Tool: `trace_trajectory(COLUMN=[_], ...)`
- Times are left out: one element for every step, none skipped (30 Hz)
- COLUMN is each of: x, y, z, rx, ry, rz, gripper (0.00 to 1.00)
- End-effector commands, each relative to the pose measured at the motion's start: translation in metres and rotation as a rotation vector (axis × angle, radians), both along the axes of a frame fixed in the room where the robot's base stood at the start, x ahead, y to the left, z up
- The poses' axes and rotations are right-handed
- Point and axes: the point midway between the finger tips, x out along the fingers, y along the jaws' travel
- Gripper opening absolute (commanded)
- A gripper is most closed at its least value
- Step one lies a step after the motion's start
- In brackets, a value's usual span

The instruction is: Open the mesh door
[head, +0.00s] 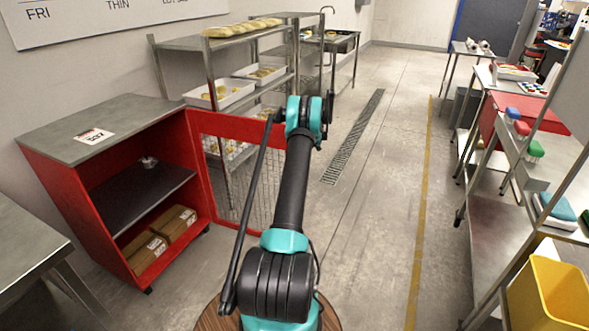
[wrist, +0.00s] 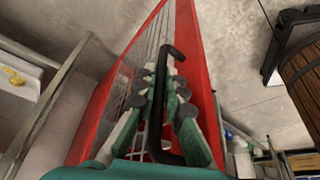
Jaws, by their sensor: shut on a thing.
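The red-framed mesh door (head: 238,126) stands swung out from the right front side of the red cabinet (head: 50,199), so the cabinet's front is open. Its red frame (wrist: 194,48) and wire mesh also show in the wrist view. My gripper (wrist: 158,92) has its grey-and-teal fingers around the black bar handle (wrist: 170,55) on the door and is shut on it. In the head view my arm covers the door's free edge and the handle, and my gripper is hidden there.
Inside the cabinet are a dark shelf (head: 130,198) with a small metal item and cardboard boxes (head: 160,237) below. A wire rack with bread trays (head: 219,94) stands behind the door. The floor (head: 375,215) to the right is clear up to the shelving there.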

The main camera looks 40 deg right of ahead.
Motion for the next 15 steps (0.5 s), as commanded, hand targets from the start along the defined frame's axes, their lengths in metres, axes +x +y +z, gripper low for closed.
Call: trace_trajectory(x=[0.001,0.0012,0.0014,0.0014,0.0014,0.0014,0.0014,0.0014,0.0014,0.0015,0.0014,0.0015,0.0015,0.0015,0.0015], y=[0.001,0.001,0.0012,0.0012,0.0013,0.0013,0.0013,0.0013,0.0013,0.0014,0.0013,0.0014,0.0014,0.0014,0.0014], z=[-0.0004,-0.0005,-0.0004,-0.0005,-0.0004,-0.0004,-0.0004,-0.0004,-0.0004,-0.0004,-0.0004,-0.0004,-0.0004,-0.0004,-0.0004], rx=[0.0,0.001,0.001,0.001,0.001,0.001,0.001,0.001,0.0,0.0,0.0,0.0,0.001,0.0,0.0], ry=[0.0,-0.001,-0.001,-0.001,-0.001,0.0,-0.001,-0.001,-0.002,-0.002,-0.002,-0.002,-0.001,-0.002,-0.002], rz=[0.001,0.001,0.001,0.001,0.001,0.0,0.001,0.001,0.001,0.001,0.001,0.001,0.001,0.001,0.001], gripper=[0.0,0.0,0.0,0.0,0.0,0.0,0.0,0.0,0.0,0.0,0.0,0.0,0.0,0.12,0.17])
